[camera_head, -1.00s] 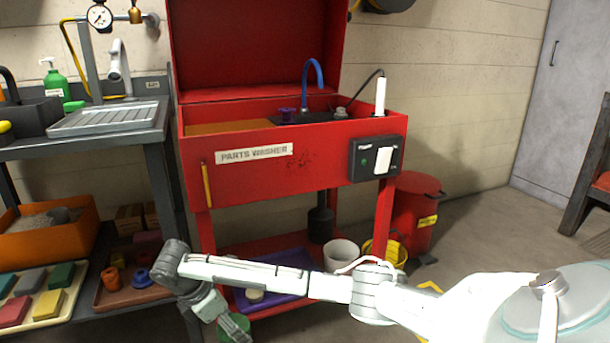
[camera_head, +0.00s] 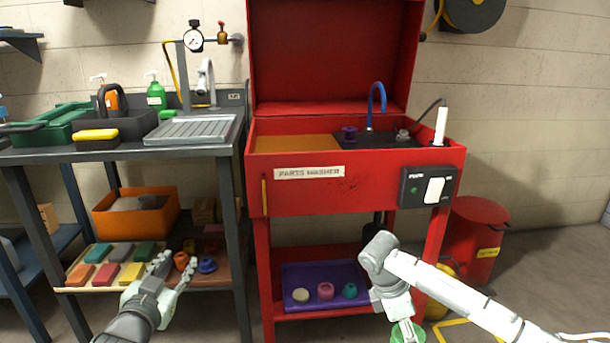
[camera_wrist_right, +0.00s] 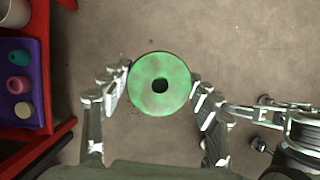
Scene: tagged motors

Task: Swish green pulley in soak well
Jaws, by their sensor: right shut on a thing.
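The green pulley (camera_wrist_right: 159,70) is a disc with a dark centre hole, mottled with grey smudges. My right gripper (camera_wrist_right: 160,84) is shut on its rim from both sides, above the floor. In the head view the green pulley (camera_head: 408,335) shows partly at the bottom edge, in front of the parts washer. The red parts washer (camera_head: 360,190) has its lid up. Its basin holds an orange-brown area (camera_head: 295,144) at left and a dark area (camera_head: 393,145) at right; which is the soak well I cannot tell. My left gripper (camera_head: 173,272) is open and empty by the lower bench shelf.
A red bin (camera_head: 475,240) stands at right.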

